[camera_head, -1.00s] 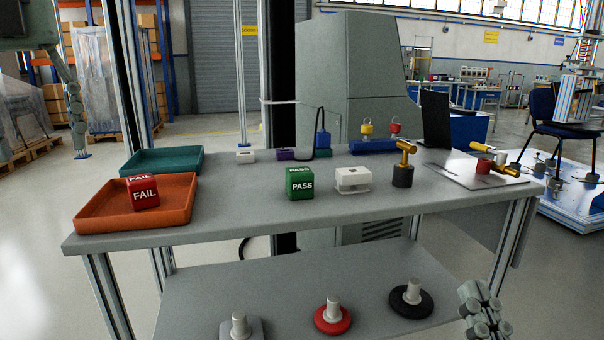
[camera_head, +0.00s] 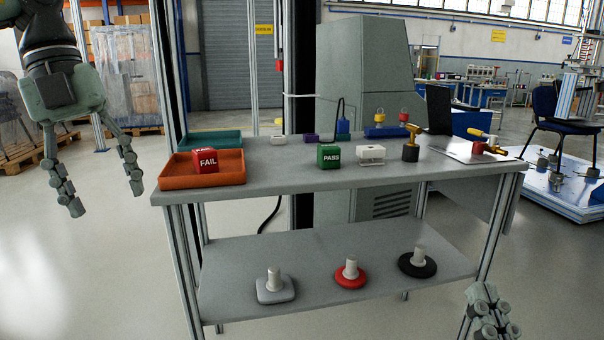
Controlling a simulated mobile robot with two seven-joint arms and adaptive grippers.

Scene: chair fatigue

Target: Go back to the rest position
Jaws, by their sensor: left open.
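My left gripper (camera_head: 103,204) hangs at the left of the head view with its two fingers spread and pointing down. It is open and empty, over the floor to the left of the table and apart from it. My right gripper (camera_head: 492,318) shows only in part at the bottom right edge, in front of the table's right leg. Its lower part is cut off, and I cannot tell whether it is open or shut.
The grey table (camera_head: 300,180) holds an orange tray (camera_head: 170,180) with a red FAIL cube (camera_head: 205,160), a teal tray (camera_head: 186,141), and a green PASS cube (camera_head: 329,157). Several weights stand on its lower shelf (camera_head: 340,243). Floor left of the table is clear.

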